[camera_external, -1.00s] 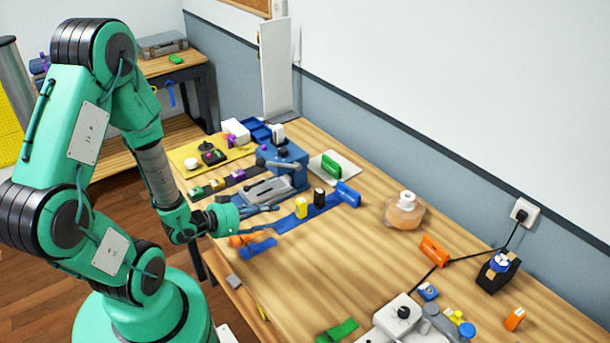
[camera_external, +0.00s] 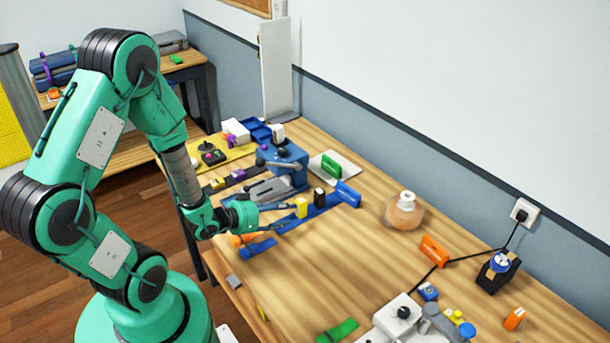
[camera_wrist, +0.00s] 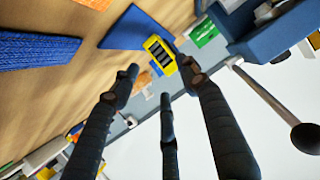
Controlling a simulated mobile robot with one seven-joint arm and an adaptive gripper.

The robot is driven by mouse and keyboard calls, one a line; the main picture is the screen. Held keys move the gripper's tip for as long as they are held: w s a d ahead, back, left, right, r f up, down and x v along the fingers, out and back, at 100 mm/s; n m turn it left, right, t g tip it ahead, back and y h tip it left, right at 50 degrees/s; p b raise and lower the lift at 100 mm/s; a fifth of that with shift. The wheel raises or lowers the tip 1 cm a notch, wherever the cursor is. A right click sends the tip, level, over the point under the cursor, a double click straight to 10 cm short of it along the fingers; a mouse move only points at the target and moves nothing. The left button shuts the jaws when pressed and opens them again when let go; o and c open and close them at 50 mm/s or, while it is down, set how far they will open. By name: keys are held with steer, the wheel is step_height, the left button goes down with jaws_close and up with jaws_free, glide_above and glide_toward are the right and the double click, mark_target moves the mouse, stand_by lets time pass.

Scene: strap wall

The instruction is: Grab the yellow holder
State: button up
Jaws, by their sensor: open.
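The yellow holder (camera_external: 301,208) is a small upright block on a blue strap (camera_external: 325,203) on the bench. In the wrist view the yellow holder (camera_wrist: 152,43) shows dark slots in its face. My gripper (camera_external: 284,216) is open, low over the bench just left of the holder, with its fingers pointing at it. In the wrist view my gripper (camera_wrist: 163,82) has its fingers spread and nothing between them. The holder shows beyond the fingertips, between the two outer ones. I cannot tell whether a fingertip touches it.
A black holder (camera_external: 319,197) stands close behind the yellow one, and a blue block (camera_external: 347,194) lies beyond it. A blue vise (camera_external: 283,165) is at the back left. A green block (camera_external: 331,166) lies on a pale plate. The bench front-right of the holder is clear.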

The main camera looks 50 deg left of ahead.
mark_target(299, 207)
steer(key=shift+x, duration=0.95)
steer(key=shift+w, duration=0.1)
steer(key=shift+b+x, duration=0.9)
steer(key=shift+x, duration=1.6)
steer(key=shift+a+r, duration=0.1)
steer(key=c, duration=1)
steer(key=shift+r, duration=0.15)
steer(key=shift+c, duration=0.2)
